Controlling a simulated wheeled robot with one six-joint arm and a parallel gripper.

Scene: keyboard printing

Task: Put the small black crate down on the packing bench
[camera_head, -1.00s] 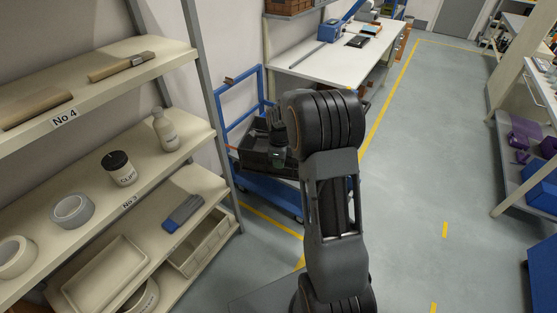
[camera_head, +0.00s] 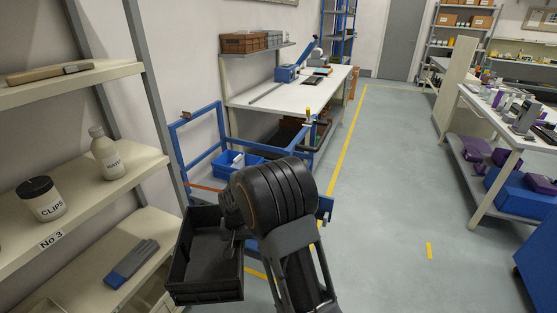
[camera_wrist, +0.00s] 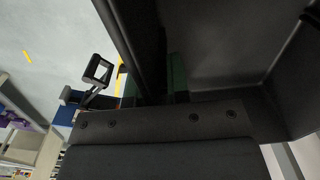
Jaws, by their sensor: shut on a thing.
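The small black crate (camera_head: 207,289) hangs at the lower middle of the head view, left of my arm, and looks empty. My gripper (camera_head: 233,238) is shut on its right wall; my wrist hides part of the grip. In the wrist view my gripper (camera_wrist: 155,85) has green-padded fingers on either side of the dark crate wall, and the crate's inside (camera_wrist: 235,55) fills the right.
A blue cart (camera_head: 197,153) with a blue bin (camera_head: 236,163) stands between me and the bench. Beige shelves (camera_head: 88,162) are close on the left. The bench holds a blue device (camera_head: 287,74) and has bare top nearer. Grey floor (camera_head: 390,170) is free on the right.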

